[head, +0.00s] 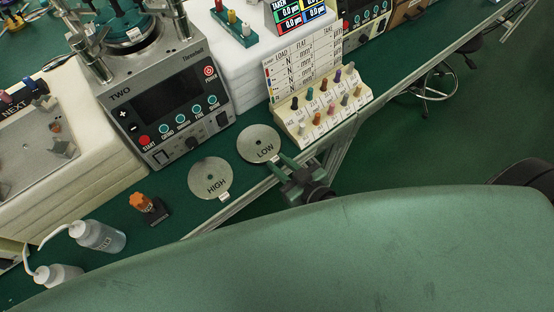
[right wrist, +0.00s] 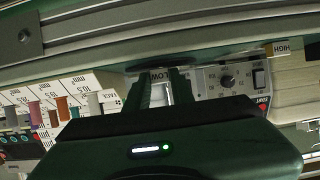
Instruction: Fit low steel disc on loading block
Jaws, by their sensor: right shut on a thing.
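The low steel disc (head: 259,144), a flat round plate with a small centre hole and the word LOW, is at the bench's front edge in the head view. My right gripper (head: 282,163) is shut on the tab at its near edge. In the right wrist view the fingers (right wrist: 163,92) close on a pale tab below the LOW label (right wrist: 153,76). I cannot tell whether the disc touches the bench. A matching disc marked HIGH (head: 210,178) lies to its left. I cannot tell which object is the loading block. My left gripper is not in view.
A grey machine marked TWO (head: 165,95) stands behind the discs. A stepped rack of coloured pegs (head: 318,112) is close on the right. An orange-topped item (head: 143,203) and squeeze bottles (head: 98,236) are at left. Bare green bench (head: 185,215) lies near the HIGH disc.

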